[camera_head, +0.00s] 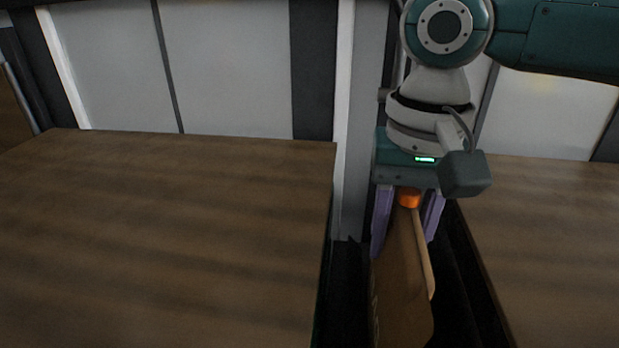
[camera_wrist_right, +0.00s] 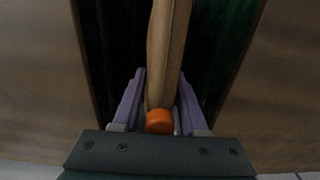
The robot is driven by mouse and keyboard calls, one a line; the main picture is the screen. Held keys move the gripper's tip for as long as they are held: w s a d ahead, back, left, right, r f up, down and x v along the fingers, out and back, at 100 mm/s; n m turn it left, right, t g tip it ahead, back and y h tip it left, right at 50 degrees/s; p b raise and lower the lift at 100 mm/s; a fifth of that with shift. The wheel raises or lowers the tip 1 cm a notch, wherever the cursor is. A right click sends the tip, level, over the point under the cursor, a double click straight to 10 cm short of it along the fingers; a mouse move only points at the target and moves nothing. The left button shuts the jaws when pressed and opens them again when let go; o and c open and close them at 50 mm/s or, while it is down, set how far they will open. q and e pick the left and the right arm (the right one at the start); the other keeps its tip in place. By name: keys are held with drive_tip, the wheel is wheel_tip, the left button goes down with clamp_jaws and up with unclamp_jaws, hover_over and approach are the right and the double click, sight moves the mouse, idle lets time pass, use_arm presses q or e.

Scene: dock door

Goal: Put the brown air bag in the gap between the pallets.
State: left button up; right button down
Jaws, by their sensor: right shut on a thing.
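The brown air bag (camera_head: 402,285) hangs upright below my right gripper (camera_head: 409,215), with an orange cap (camera_head: 409,197) at its top. The purple fingers are shut on the bag near the cap. The bag's lower part is in the dark gap (camera_head: 345,280) between two brown-topped loads, and its bottom is out of view. In the right wrist view the bag (camera_wrist_right: 167,50) runs edge-on between the fingers of the right gripper (camera_wrist_right: 160,92), with dark space on both sides. My left gripper is not in view.
The left load (camera_head: 160,220) has a wide, bare brown top. The right load (camera_head: 560,220) stands across the gap. Behind them are pale wall or door panels (camera_head: 225,65) with dark uprights.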

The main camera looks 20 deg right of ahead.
sight(411, 191)
drive_tip(key=shift+f, duration=0.35)
drive_tip(key=shift+c, duration=1.8)
unclamp_jaws()
wheel_tip(411, 191, up, 10)
drive_tip(key=p, duration=0.4)
